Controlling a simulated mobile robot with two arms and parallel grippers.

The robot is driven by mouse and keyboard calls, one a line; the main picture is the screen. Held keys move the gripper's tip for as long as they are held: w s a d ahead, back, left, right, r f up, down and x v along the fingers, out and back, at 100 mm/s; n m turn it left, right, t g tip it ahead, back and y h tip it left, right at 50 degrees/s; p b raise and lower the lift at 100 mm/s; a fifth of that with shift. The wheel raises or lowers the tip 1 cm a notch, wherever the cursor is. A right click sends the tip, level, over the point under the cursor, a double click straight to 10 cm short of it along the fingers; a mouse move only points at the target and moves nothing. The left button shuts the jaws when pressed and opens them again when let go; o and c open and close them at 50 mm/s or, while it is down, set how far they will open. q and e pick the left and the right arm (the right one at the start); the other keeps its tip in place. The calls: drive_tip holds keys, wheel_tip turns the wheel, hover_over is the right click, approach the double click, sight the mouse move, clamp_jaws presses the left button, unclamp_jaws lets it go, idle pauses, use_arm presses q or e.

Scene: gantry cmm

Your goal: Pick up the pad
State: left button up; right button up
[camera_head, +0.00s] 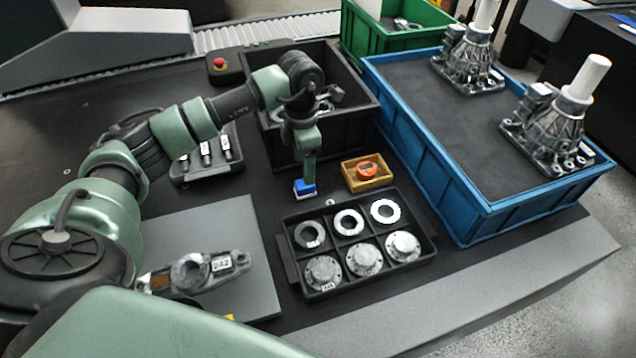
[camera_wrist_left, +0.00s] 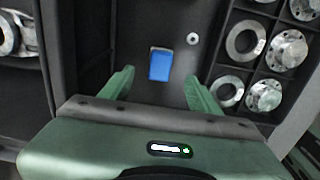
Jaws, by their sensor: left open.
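The pad is a small blue block with a pale edge (camera_head: 304,187), lying on the dark table top just behind the black parts tray. It also shows in the left wrist view (camera_wrist_left: 160,64), ahead of and between the two green fingers. My left gripper (camera_head: 306,176) points down right at the pad and hides part of it in the head view. In the left wrist view my left gripper (camera_wrist_left: 159,77) is open, with a finger on each side and nothing held. Whether the fingertips are down at the pad's height is hard to tell. My right gripper is not in view.
A black compartment tray (camera_head: 286,270) with rings and flanges sits in front of the pad. A yellow bin (camera_head: 381,180) is to its right, a black crate (camera_head: 371,118) behind. A blue crate (camera_head: 470,215) with castings stands at right. A grey plate (camera_head: 262,285) bears a metal part.

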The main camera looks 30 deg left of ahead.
sight(305, 188)
use_arm(q)
drive_tip(key=shift+f+p, duration=0.5)
drive_tip(key=shift+f, duration=3.3)
clamp_jaws()
